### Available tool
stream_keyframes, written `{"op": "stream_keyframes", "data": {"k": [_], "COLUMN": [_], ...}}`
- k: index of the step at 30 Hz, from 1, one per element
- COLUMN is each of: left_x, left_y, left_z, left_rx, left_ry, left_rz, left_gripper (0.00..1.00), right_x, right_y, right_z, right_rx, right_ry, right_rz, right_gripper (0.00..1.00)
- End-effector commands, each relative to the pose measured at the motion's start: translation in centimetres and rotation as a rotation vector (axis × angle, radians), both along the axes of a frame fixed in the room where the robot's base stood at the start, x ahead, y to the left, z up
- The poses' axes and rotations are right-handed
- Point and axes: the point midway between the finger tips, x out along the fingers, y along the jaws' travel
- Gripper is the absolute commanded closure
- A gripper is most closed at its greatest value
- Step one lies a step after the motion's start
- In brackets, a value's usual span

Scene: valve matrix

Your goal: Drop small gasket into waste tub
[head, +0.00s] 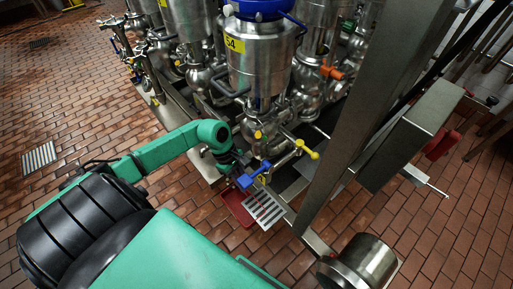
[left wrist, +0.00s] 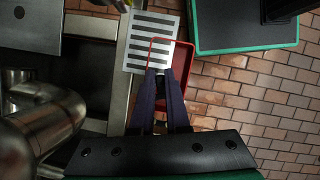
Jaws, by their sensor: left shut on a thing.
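My left gripper (left wrist: 160,74) is in the left wrist view, with its two dark fingers converging at the tips. The red waste tub (left wrist: 183,62) lies just beyond and right of the fingertips. In the head view, the tub (head: 236,208) sits low on the floor below the end of my green left arm. The fingertips and gasket are too small to make out clearly there. My right gripper is not in view.
A pale slotted grate (head: 265,209) lies beside the tub. Steel valves and tanks (head: 262,65) with yellow handles (head: 307,150) stand close behind the arm. A tall steel post (head: 360,110) rises to the right. Brick floor (head: 420,235) is open at the lower right.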

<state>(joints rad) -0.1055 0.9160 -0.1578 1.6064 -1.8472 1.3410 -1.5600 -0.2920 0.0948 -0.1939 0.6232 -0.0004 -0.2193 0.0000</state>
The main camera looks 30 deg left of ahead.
Motion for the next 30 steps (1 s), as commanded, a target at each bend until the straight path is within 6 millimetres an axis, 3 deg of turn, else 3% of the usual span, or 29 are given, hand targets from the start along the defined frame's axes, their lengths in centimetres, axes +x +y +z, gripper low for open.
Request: {"op": "stream_keyframes", "data": {"k": [5,15,24,25,27,30], "left_x": [0.0,0.0,0.0,0.0,0.0,0.0], "left_y": [-0.1,0.0,0.0,0.0,0.0,0.0], "left_z": [-1.3,-5.9,-6.0,-6.0,-6.0,-6.0], "left_rx": [-0.002,-0.001,0.001,0.001,0.001,0.001], "left_ry": [0.001,0.000,0.000,0.000,0.000,0.000], "left_rz": [-0.001,-0.002,-0.002,-0.002,-0.003,-0.003], "left_gripper": [1.00,1.00,1.00,0.79,0.52,0.52], "right_x": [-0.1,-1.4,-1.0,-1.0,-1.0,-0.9], "right_y": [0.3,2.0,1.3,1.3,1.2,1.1], "right_z": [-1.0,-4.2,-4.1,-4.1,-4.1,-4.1], "right_rx": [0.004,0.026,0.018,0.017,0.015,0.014], "right_ry": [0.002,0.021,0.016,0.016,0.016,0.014], "right_rz": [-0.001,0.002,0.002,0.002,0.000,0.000], "right_gripper": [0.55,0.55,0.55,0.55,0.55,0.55]}}
